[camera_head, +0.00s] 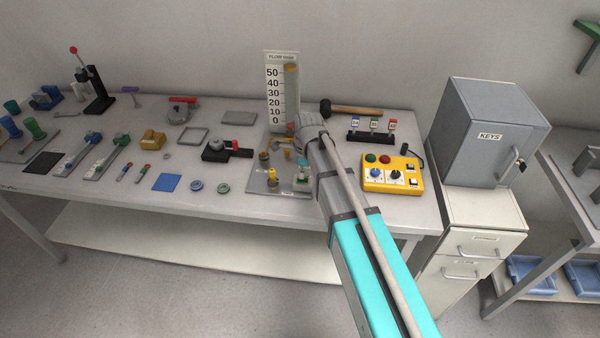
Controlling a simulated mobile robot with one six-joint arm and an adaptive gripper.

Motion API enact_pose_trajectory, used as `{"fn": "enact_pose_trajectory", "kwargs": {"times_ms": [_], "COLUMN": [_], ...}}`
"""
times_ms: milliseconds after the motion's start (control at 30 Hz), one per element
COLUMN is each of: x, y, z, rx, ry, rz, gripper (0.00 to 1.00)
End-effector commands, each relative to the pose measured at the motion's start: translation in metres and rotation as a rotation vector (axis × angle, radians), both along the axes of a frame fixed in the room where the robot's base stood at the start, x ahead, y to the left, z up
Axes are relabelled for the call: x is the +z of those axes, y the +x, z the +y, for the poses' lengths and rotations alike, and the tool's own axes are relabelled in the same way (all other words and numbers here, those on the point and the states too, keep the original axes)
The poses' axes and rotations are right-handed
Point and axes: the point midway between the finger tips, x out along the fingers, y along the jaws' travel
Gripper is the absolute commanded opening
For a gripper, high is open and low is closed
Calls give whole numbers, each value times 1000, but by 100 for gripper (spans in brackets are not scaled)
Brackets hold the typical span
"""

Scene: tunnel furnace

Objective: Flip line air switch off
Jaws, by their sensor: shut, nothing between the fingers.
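A yellow control box (408,173) lies on the bench right of my arm. It has a red button, a green button, two round knobs and small white-and-black switches at its right side. Its labels are too small to read, so I cannot tell which control is the line air switch, or its position. A grey plate with fittings (262,184) stands left of my arm, below the flow gauge (283,92). My gripper (304,140) is over this plate, left of the yellow box and apart from it. It is shut and empty, its fingertips mostly hidden.
A rack with three coloured tags (370,136) and a mallet (352,109) lie behind the yellow box. A grey key cabinet (487,133) stands to the right. Many small tools and parts cover the left of the bench (110,222).

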Motion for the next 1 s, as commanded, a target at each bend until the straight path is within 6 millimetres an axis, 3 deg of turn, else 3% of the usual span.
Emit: {"fn": "enact_pose_trajectory", "kwargs": {"times_ms": [567, 1000], "x": [4, 34], "y": [0, 1], "z": [0, 3], "rx": [0, -1], "ry": [0, 0], "rz": [0, 0], "gripper": [0, 0]}}
